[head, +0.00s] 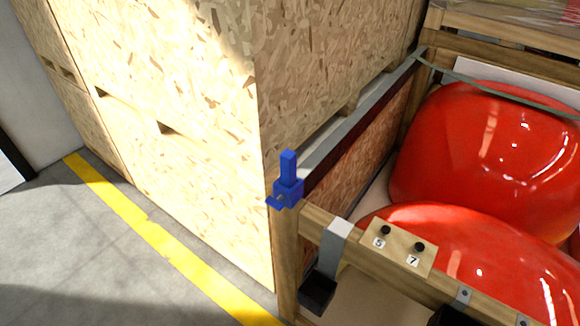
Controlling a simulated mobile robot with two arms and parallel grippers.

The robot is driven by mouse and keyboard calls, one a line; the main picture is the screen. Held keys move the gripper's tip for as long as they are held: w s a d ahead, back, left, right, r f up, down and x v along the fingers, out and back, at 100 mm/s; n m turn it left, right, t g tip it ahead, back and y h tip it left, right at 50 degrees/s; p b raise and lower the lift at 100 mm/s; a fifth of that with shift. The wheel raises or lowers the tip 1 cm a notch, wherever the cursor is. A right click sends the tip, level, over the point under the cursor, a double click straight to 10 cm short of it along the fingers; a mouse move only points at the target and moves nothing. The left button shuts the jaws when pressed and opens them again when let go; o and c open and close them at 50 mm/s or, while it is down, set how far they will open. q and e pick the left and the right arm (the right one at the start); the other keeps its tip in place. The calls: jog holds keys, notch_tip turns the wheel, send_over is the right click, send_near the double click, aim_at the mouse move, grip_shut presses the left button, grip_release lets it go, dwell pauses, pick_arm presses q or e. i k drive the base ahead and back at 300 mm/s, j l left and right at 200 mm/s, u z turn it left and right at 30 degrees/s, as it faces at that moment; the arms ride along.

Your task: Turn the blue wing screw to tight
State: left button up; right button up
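The blue wing screw (289,188) sits at the near corner post of the wooden crate, at the end of a grey metal strip. One blue part stands straight up from its body, and a smaller blue piece juts out to the lower left. I cannot tell from this view whether it is tight or loose. No gripper can be made out in the head view, and nothing is seen touching the screw.
Tall chipboard boxes (180,120) stand behind and left of the screw. The crate's front rail (375,265) carries a plate (398,249) marked 5 and 7. Red nosecones (490,150) fill the crate. Grey floor (110,265) with a yellow line (160,242) is clear at left.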

aim_at(274, 203)
jog(key=k+j+u, duration=0.2)
jog(key=j, duration=0.45)
jog(key=j+u, duration=0.25)
jog(key=j, duration=0.4)
